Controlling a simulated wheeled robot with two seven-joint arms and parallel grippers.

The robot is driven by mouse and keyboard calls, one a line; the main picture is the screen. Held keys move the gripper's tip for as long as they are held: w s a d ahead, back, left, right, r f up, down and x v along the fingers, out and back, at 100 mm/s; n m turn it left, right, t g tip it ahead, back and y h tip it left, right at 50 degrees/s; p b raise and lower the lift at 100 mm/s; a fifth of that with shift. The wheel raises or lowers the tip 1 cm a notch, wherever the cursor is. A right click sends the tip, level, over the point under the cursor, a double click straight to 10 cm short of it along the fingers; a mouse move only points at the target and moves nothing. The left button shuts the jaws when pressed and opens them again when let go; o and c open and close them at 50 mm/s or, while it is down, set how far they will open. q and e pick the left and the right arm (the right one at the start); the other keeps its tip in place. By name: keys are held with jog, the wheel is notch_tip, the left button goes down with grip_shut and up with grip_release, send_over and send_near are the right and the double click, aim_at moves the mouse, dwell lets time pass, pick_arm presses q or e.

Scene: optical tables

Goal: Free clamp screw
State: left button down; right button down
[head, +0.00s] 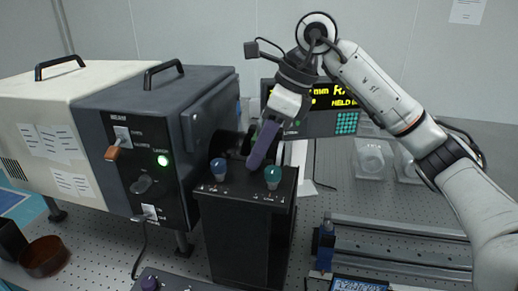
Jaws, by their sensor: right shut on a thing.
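My right gripper (254,160) comes down from the upper right, with its fingers pointing down behind the top of a black box. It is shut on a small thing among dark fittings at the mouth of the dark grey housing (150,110). I take this to be the clamp screw, but the fingers hide it and I cannot make out its shape. My left gripper is not in view.
A display (346,121) with yellow text, partly reading "HELD", stands behind my right arm. A cream housing (45,140) is at left, with a brown round dish (45,257) below it. Metal rails (400,240) lie at right. The perforated tabletop between has some free room.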

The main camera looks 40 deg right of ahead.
jog(key=m, duration=0.2)
jog(key=m+h, duration=0.1)
jog(key=m+t+h, duration=0.1)
jog(key=m, duration=0.1)
jog(key=shift+s+a+m, duration=0.1)
jog(key=shift+a+m, duration=0.15)
jog(key=shift+m, duration=0.05)
jog(key=m+h, duration=0.1)
jog(key=m, duration=0.3)
jog(key=m+h, duration=0.1)
jog(key=m, duration=0.1)
jog(key=shift+a+h, duration=0.25)
jog(key=shift+h, duration=0.05)
jog(key=m+h, duration=0.1)
jog(key=m, duration=0.2)
jog(key=m+g, duration=0.1)
jog(key=m, duration=0.1)
jog(key=shift+a+r+m+h, duration=0.1)
jog(key=shift+a+m+h, duration=0.1)
jog(key=shift+m+h, duration=0.2)
jog(key=m, duration=0.2)
jog(key=m+g, duration=0.1)
jog(key=m, duration=0.1)
jog(key=m+g+h, duration=0.1)
jog(key=m, duration=0.1)
jog(key=shift+w+a, duration=0.15)
jog(key=shift+w, duration=0.2)
jog(key=c, duration=1.5)
grip_release()
